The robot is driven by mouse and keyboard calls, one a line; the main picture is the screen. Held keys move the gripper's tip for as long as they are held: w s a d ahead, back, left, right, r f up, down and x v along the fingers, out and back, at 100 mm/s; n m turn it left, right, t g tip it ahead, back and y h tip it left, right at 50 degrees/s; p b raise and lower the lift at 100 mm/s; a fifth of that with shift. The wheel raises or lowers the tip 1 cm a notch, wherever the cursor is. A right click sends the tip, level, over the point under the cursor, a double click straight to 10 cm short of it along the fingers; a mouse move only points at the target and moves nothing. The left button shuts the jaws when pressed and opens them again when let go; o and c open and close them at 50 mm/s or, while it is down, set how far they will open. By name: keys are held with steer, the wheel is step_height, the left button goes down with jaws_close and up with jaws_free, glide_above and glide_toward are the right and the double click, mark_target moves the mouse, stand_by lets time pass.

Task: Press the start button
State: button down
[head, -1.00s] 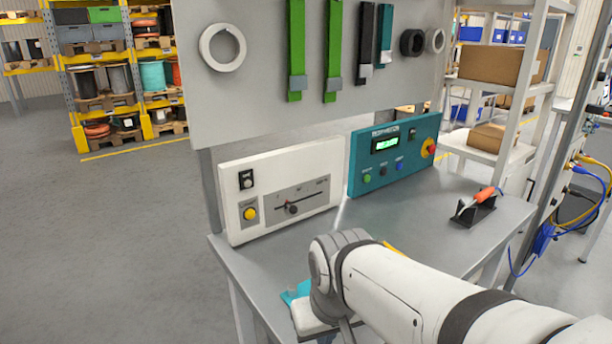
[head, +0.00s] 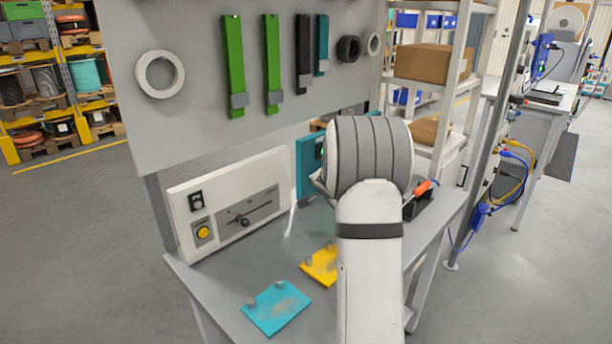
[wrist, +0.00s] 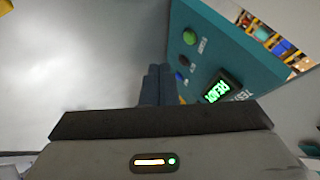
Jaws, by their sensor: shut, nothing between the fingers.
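The teal control box (head: 305,168) stands at the back of the bench, mostly hidden behind my arm in the head view. In the wrist view the teal box (wrist: 240,55) shows a green button (wrist: 190,37), a dark button (wrist: 184,61), a blue button (wrist: 180,76) and a lit green display (wrist: 217,91). Labels beside the buttons are too small to read. My gripper (wrist: 159,70) is shut and empty, its fingertips just left of the button row in the wrist view, seemingly apart from it. In the head view my arm hides the gripper.
A white box (head: 240,200) with a yellow button and a slider stands to the left on the metal bench (head: 235,285). Teal (head: 275,308) and yellow (head: 322,266) plates lie in front. An orange-handled tool (head: 422,188) sits in a dark holder at right.

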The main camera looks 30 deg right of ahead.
steer(key=w+d+f+m, duration=0.1)
steer(key=d+f, duration=0.1)
steer(key=d, duration=0.1)
steer(key=w+d+f+m+t+p, duration=0.1)
steer(key=d, duration=0.1)
steer(key=w+d+f+m+y+p, duration=0.1)
steer(key=w+d+f, duration=0.1)
steer(key=d, duration=0.1)
steer(key=shift+w+d+f+m+t, duration=0.1)
steer(key=shift+d+f+m+t, duration=0.2)
steer(key=shift+m+t, duration=0.1)
steer(key=shift+w+d+f, duration=0.1)
steer(key=shift+d+f, duration=0.2)
steer(key=shift+f, duration=0.1)
steer(key=w+a, duration=0.1)
steer(key=w, duration=0.1)
steer(key=w+p, duration=0.1)
steer(key=w, duration=0.1)
steer(key=w+a+p, duration=0.1)
steer(key=w, duration=0.2)
steer(key=shift+w+a+r, duration=0.1)
steer(key=shift+a+r, duration=0.1)
steer(key=shift+a, duration=0.1)
steer(key=shift+w+a+f+p, duration=0.2)
steer(key=shift+w+a+p, duration=0.05)
steer(key=shift+w+p, duration=0.3)
steer(key=shift+w+r+p, duration=0.1)
steer(key=shift+w+p, duration=0.15)
steer(key=shift+p, duration=0.35)
